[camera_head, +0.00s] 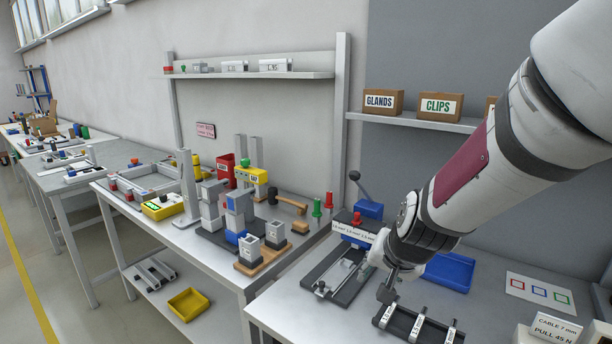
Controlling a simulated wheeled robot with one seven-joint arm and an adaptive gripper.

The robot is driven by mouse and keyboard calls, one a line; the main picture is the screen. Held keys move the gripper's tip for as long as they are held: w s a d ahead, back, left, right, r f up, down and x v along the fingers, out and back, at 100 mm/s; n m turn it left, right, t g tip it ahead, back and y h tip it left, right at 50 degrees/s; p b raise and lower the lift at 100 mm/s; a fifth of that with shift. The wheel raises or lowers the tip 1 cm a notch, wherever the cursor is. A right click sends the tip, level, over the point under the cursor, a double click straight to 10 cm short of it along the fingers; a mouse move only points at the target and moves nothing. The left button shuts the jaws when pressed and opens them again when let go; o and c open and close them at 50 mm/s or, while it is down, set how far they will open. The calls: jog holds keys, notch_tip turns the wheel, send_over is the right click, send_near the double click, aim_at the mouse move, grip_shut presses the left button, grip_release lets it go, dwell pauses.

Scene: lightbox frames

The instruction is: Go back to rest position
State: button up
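My arm comes in from the upper right and reaches down over the right-hand workbench (275,308). My gripper (387,293) is at the end of the arm, pointing down, just above the left part of a black rack (411,331) with several white labelled strips. The gripper is small and dark here, and I cannot tell whether its fingers are open or shut. No held object can be made out. I cannot tell whether the gripper touches the rack.
Left of the gripper is a black fixture (322,283) with a blue-topped press (369,209). A blue tray (450,271) lies behind it. A white card (541,291) and a cable sign (555,328) are at right. A shelf with GLANDS (382,101) and CLIPS (440,106) boxes runs behind the arm.

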jog(key=s+d+r+n+g, duration=0.1)
jog(key=s+r, duration=0.2)
jog(key=s, duration=0.6)
jog(key=s+d+r+n, duration=0.2)
jog(key=s+r, duration=0.2)
jog(key=s, duration=0.5)
jog(key=s+d+r+n+g+p, duration=0.1)
jog(key=s+d+r+n, duration=0.1)
jog(key=s, duration=0.7)
jog(key=shift+s+r+g+h, duration=0.3)
jog(key=shift+s+r+h, duration=0.1)
jog(key=shift+r, duration=0.5)
